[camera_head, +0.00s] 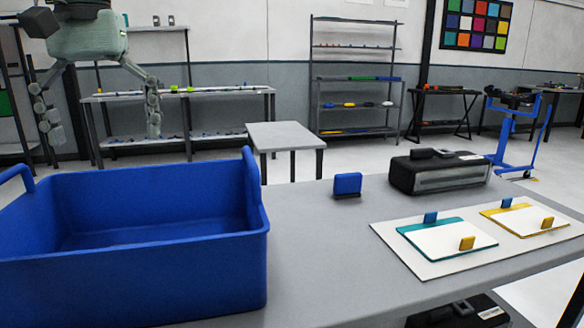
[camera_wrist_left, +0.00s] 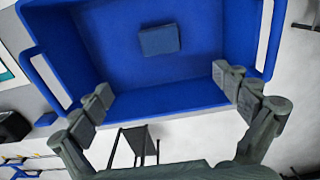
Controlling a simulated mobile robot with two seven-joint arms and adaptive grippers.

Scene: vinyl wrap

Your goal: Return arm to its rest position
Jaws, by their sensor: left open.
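My left gripper (camera_head: 104,135) is open and empty, raised high at the upper left of the head view. In the left wrist view its two fingers (camera_wrist_left: 165,88) are spread wide with nothing between them, above the large blue bin (camera_wrist_left: 95,60). The bin (camera_head: 130,280) stands at the left of the head view. A dark blue block (camera_wrist_left: 159,40) lies on the bin floor in the left wrist view; the head view does not show it. My right gripper is in neither view.
On the grey table (camera_head: 310,260) are a blue squeegee-like block (camera_head: 347,185), a black device (camera_head: 440,172) and a white board (camera_head: 430,265) with a teal-edged panel (camera_head: 445,240) and a yellow-edged panel (camera_head: 525,218). The table between bin and board is clear.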

